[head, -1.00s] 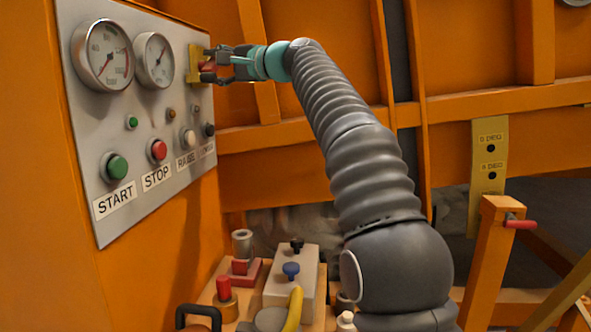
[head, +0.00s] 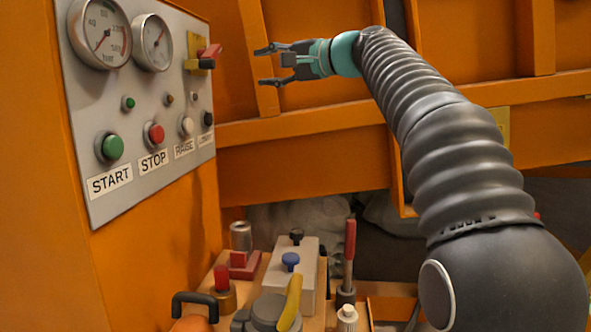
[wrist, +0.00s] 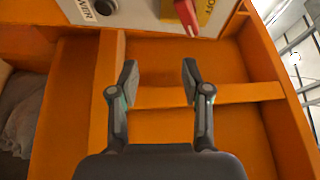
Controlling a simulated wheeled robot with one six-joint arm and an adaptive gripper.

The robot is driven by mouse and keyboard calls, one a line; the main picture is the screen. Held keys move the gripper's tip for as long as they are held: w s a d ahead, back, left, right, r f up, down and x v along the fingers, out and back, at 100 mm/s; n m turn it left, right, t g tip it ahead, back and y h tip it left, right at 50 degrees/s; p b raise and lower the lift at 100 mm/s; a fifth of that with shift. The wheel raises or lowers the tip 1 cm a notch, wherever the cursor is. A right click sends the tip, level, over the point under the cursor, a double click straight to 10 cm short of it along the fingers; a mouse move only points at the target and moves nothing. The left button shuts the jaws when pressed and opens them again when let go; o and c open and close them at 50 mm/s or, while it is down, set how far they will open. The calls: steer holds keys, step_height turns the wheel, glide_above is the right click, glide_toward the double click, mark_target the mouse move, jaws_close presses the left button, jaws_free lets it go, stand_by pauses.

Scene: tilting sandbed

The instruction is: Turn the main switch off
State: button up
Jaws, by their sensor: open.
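The main switch (head: 207,57) is a red handle on a yellow plate at the upper right of the grey control panel (head: 120,200). Its handle sticks out from the panel toward the right. In the wrist view the red handle (wrist: 187,14) shows at the top edge, with the yellow plate (wrist: 207,9) partly cut off by the frame. My gripper (head: 262,66) is open and empty, to the right of the switch and apart from it. In the wrist view the fingers (wrist: 157,82) stand spread, with orange structure behind them.
The panel also carries two gauges (head: 152,42), a green START button (head: 112,148), a red STOP button (head: 155,134) and smaller knobs. A bench below holds a beige box (head: 290,275), a red-handled tool (head: 349,240) and other items. Orange beams (head: 300,127) stand behind my gripper.

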steer(key=d+f+g+h, duration=0.1)
steer(key=d+f+h, duration=0.1)
steer(key=f, duration=0.8)
steer(key=s+d+f+n+g+h, duration=0.1)
steer(key=d+f+h, duration=0.2)
steer(key=f, duration=0.8)
steer(key=shift+s+d+h+p, duration=0.2)
steer(key=shift+h+p, duration=0.15)
steer(key=shift+h, duration=0.45)
steer(key=n+t+y+b, duration=0.2)
steer(key=n+y, duration=0.2)
steer(key=y, duration=0.6)
glide_toward(216, 56)
steer(key=p+x, duration=0.3)
steer(key=x, duration=0.7)
steer(key=shift+p, duration=0.35)
steer(key=shift+d, duration=0.1)
